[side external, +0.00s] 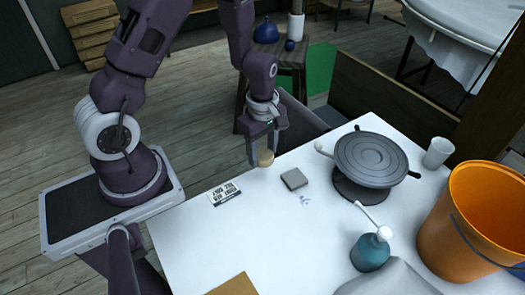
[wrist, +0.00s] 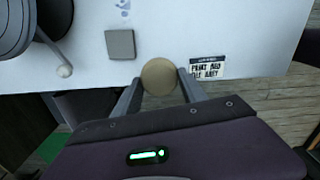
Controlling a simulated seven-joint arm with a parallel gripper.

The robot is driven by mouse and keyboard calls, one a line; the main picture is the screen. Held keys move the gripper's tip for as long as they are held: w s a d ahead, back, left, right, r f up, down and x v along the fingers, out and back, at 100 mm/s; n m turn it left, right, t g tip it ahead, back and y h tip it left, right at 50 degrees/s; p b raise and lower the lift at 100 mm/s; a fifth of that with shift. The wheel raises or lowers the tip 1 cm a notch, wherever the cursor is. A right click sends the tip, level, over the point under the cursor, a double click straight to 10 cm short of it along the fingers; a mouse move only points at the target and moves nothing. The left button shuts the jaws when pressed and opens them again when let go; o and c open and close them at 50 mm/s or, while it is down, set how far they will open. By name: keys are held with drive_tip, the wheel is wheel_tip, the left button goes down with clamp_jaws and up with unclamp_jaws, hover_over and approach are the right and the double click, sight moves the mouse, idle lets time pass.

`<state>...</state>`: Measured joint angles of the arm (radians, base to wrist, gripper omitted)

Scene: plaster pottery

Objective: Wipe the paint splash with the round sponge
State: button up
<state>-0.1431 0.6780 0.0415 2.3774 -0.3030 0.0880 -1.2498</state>
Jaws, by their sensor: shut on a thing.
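The round sponge (side external: 265,158) is a small tan disc near the table's far edge. In the wrist view the round sponge (wrist: 159,76) sits between the two fingers. My gripper (side external: 267,160) points down and is shut on it; whether the sponge touches the table is hard to tell. The paint splash (side external: 305,200) is a small bluish mark on the white table, beyond a grey square block from the sponge. In the wrist view the splash (wrist: 123,9) shows at the top edge, partly cut off.
The grey square block (side external: 294,179) lies between sponge and splash. A dark turntable (side external: 372,160) with a rod stands to the right. A printed card (side external: 224,193) lies left. A teal bottle (side external: 370,252), an orange bucket (side external: 462,220) and a clear cup (side external: 437,152) stand right.

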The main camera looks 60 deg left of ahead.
drive_tip(key=w+d+f, duration=0.1)
drive_tip(key=w+d, duration=0.3)
drive_tip(key=w, duration=0.1)
hover_over(311, 195)
drive_tip(key=f, duration=0.1)
drive_tip(key=shift+f, duration=3.85)
drive_tip(key=shift+s+f, duration=0.2)
drive_tip(key=shift+c, duration=0.6)
drive_tip(key=shift+s+f, duration=0.1)
drive_tip(key=shift+s, duration=1.6)
drive_tip(key=shift+c, duration=0.7)
drive_tip(key=shift+w, duration=1.95)
wheel_tip(311, 195, up, 8)
